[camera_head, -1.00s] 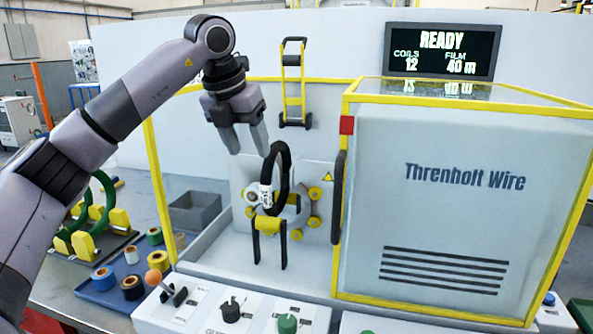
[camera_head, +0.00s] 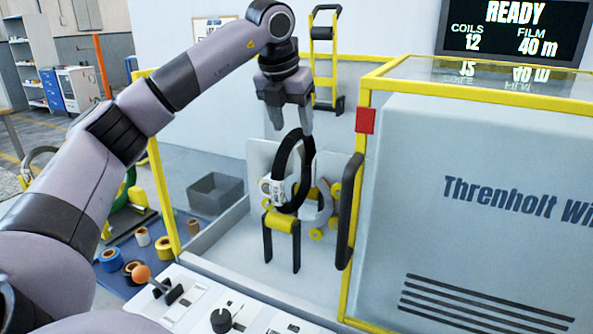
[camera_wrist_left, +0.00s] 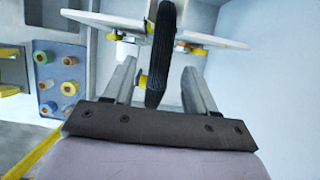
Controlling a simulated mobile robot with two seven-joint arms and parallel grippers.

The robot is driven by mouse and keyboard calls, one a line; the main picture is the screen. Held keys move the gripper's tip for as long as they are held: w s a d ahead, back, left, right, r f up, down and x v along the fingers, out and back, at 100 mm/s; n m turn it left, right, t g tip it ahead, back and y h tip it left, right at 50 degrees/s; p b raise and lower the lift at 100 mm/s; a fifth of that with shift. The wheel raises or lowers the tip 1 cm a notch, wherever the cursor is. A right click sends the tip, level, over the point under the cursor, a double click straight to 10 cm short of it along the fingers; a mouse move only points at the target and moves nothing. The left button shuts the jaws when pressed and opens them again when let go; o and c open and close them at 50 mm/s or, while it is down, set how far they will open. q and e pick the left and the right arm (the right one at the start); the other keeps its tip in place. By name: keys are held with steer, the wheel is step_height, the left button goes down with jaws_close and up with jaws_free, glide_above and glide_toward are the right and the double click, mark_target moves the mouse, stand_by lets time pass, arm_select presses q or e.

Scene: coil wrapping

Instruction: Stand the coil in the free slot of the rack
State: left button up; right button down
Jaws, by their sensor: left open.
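The black coil (camera_head: 289,172) stands upright in the wrapping machine, above a yellow roller on a dark stand (camera_head: 281,222). It carries a white label. My left gripper (camera_head: 290,126) is open, pointing down at the coil's top. In the left wrist view the coil (camera_wrist_left: 163,50) shows edge-on between the two spread fingers, with space on both sides; whether it lies within fingertip reach is unclear. The rack (camera_head: 140,198) is at the left, with yellow blocks and a green coil. My left arm hides much of it, so its free slot cannot be made out.
A blue tray of tape rolls (camera_head: 109,260) lies in front of the rack. A grey bin (camera_head: 215,193) sits behind. The yellow-framed machine housing (camera_head: 480,200) stands close right of the coil.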

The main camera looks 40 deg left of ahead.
arm_select(q)
steer(key=shift+x, duration=1.15)
jaws_close()
stand_by(0.5)
steer(key=shift+r, duration=0.15)
